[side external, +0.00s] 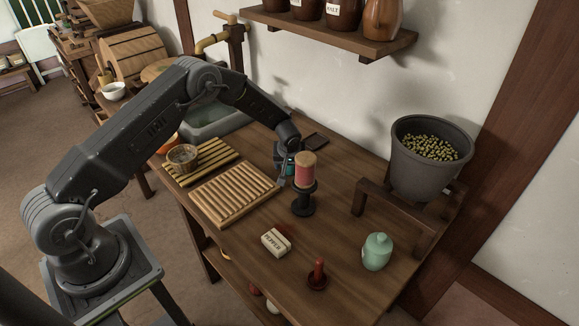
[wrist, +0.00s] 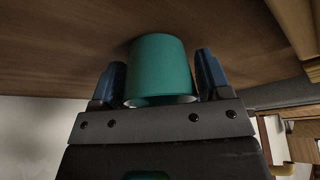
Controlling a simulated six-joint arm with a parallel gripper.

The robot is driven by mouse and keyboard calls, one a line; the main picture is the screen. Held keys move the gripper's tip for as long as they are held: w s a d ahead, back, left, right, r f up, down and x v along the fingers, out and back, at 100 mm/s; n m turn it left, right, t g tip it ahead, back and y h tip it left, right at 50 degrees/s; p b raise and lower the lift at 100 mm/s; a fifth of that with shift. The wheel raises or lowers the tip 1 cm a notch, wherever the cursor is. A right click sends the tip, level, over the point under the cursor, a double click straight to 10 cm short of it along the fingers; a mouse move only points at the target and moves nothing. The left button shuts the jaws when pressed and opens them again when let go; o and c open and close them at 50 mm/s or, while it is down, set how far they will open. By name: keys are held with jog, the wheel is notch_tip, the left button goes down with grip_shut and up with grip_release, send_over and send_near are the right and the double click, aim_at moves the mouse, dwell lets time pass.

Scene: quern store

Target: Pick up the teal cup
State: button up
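The teal cup (wrist: 160,70) shows in the wrist view between the two blue fingers of my gripper (wrist: 161,75). One finger is on each side, very close to its wall; I cannot tell whether they touch it or press on it. The cup's pale rim edge faces my gripper. I cannot tell whether the cup rests on the table.
A ribbed wooden board (side external: 233,194) lies to the left. A dark wooden stand (side external: 385,212), grey bucket (side external: 428,165) and mint jar (side external: 377,252) are to the right.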

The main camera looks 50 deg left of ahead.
jog(key=c, duration=0.6)
jog(key=shift+o, duration=0.2)
